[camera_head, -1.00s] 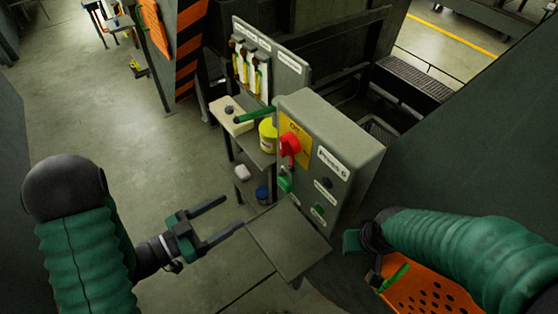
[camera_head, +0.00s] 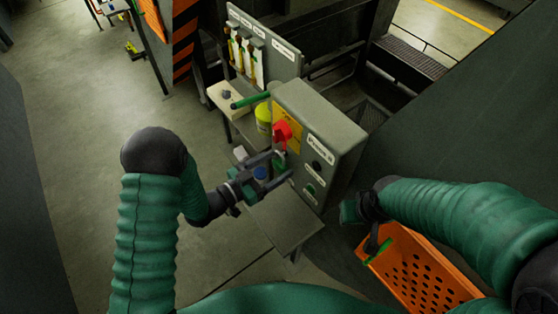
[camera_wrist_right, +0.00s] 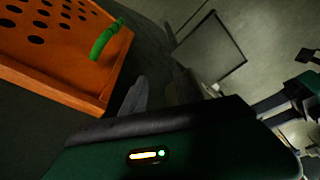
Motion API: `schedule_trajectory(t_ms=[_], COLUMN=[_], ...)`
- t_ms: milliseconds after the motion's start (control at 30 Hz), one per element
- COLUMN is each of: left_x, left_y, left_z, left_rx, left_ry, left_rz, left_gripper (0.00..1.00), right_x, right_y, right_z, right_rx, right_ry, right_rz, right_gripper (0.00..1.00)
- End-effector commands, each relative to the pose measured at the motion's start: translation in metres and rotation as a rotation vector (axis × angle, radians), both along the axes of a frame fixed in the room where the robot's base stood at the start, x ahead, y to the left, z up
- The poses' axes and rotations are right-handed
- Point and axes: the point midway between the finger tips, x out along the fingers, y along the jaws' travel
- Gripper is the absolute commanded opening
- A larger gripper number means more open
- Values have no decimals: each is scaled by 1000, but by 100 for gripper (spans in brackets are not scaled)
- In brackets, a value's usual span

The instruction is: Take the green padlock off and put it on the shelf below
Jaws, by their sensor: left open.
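The green padlock (camera_head: 280,161) hangs under the red switch (camera_head: 283,132) on the front of the grey control box, partly covered by my left gripper. My left gripper (camera_head: 279,167) is open, with its two fingers at the padlock; I cannot tell whether they touch it. The grey shelf (camera_head: 287,228) juts out below the box and my left gripper. My right gripper (camera_head: 371,240) hangs beside the orange crate, and its dark fingers (camera_wrist_right: 158,92) show in the right wrist view; how far apart they are is unclear.
The orange perforated crate (camera_head: 418,275) has a green handle (camera_wrist_right: 106,40). The control box (camera_head: 335,125) stands behind my left gripper. Open floor lies to the left.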

Motion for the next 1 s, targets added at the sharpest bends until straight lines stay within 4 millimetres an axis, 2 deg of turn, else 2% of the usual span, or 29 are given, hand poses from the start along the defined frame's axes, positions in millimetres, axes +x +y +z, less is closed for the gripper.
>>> schedule_trajectory(t_ms=[100,600,1000], left_x=[0,0,0], left_y=[1,1,1], left_z=[-1,0,5], left_rx=[0,-1,-1], left_ry=[0,-1,-4], left_rz=[0,0,0], left_gripper=[66,0,0], right_x=[0,0,0], right_y=[0,0,0], right_z=[-1,-1,-6], right_rx=[0,0,0], right_ry=[1,0,0], right_rz=[0,0,0], right_gripper=[36,36,36])
